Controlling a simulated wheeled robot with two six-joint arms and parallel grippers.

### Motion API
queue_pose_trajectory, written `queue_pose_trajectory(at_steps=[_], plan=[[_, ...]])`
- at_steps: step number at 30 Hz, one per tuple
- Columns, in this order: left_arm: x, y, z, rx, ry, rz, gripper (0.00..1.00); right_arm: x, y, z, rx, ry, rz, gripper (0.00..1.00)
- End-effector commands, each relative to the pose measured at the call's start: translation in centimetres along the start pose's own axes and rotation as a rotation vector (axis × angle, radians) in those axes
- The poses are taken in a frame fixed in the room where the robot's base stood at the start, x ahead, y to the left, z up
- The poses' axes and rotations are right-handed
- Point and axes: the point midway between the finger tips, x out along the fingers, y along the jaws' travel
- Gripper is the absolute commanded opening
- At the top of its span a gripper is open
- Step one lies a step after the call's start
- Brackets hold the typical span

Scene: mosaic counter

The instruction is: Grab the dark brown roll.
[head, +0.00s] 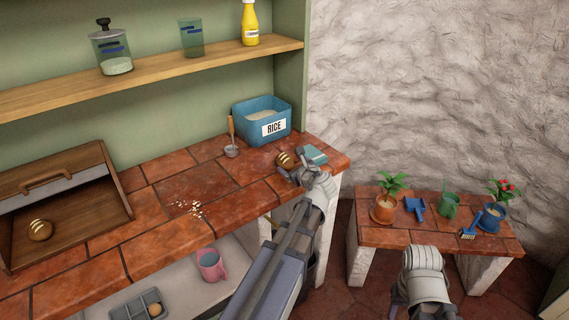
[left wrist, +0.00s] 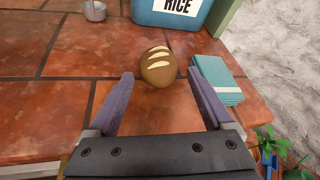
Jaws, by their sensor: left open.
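A round brown roll with pale score marks (head: 285,159) lies on the tiled counter (head: 160,205) near its right end. In the left wrist view the roll (left wrist: 158,68) sits at the tips of my left gripper (left wrist: 160,77), between the two fingers. My left gripper (head: 297,174) is open, with clear gaps on either side of the roll. A second, lighter brown roll (head: 40,230) lies in the open wooden bread box at left. Part of my right arm shows at the lower right, but its fingers are not visible.
A folded teal cloth (left wrist: 217,80) lies close to the right of the roll. A blue rice bin (head: 262,120) and a small metal ladle (head: 231,150) stand behind it. Crumbs (head: 190,208) lie mid-counter. A low bench (head: 385,238) with plants stands at right.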

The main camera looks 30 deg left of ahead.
Motion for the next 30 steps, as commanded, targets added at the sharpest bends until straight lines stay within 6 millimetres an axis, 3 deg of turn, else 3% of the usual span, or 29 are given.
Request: queue_pose_trajectory(at_steps=[10, 18, 30], plan=[[4.7, 0.3, -0.5, -0.002, 0.0, 0.002, 0.85, 2.2, -0.2, -0.1, 0.0, 0.0, 0.0, 0.5], [4.9, 0.3, -0.3, 0.0, 0.0, 0.0, 0.84, 2.1, -0.2, -0.1, 0.0, 0.0, 0.0, 0.5], [4.9, 0.3, -0.3, -0.001, 0.001, 0.001, 0.39, 2.1, -0.2, -0.1, 0.0, 0.0, 0.0, 0.5]])
